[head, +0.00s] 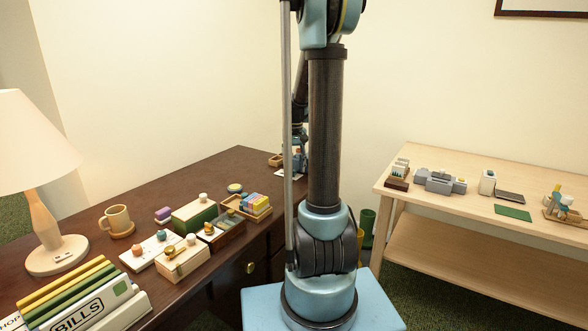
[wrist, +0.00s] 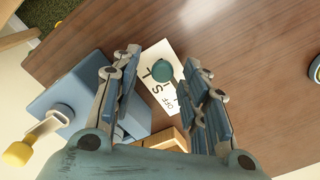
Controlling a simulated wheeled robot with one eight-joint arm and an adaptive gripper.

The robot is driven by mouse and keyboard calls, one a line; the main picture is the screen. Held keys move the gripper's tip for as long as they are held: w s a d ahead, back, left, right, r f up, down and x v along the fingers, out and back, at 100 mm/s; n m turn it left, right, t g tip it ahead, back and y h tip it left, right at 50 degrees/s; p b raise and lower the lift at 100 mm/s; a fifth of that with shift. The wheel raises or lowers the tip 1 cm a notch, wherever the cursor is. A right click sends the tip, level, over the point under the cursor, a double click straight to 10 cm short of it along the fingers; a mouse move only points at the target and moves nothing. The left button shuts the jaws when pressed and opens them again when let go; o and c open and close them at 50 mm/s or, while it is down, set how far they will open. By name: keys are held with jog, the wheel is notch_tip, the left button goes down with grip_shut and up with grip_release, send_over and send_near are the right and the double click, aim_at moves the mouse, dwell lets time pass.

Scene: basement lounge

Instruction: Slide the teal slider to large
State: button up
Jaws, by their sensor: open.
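In the wrist view, a round teal knob (wrist: 163,69) sits on a white plate (wrist: 155,50) with dark lettering. In the head view, my gripper is mostly hidden behind my arm at the desk's far end. There, a pale plate (head: 290,175) shows partly.
In the wrist view, a blue box (wrist: 65,95) with a yellow-knobbed lever (wrist: 20,152) stands left, and a wooden block (wrist: 163,140) lies below. The desk (wrist: 235,45) is clear at upper right. In the head view, boxes, a mug (head: 117,218) and a lamp (head: 45,200) crowd the near desk.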

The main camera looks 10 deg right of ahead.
aim_at(294, 170)
notch_tip(294, 170, up, 11)
jog(key=shift+r, duration=0.15)
dwell(0.4)
jog(key=shift+s, duration=0.1)
jog(key=s+a+f, duration=0.1)
jog(key=s+f, duration=0.4)
jog(key=s, duration=0.5)
jog(key=s+a+f+t, duration=0.1)
jog(key=s+f, duration=0.4)
jog(key=s, duration=0.6)
jog(key=s+a+f+t, duration=0.1)
jog(key=s+f, duration=0.3)
jog(key=s, duration=0.7)
jog(key=shift+a+f, duration=0.4)
jog(key=shift+a, duration=0.45)
jog(key=shift+s, duration=0.1)
jog(key=shift+w+f, duration=0.2)
jog(key=shift+w, duration=0.2)
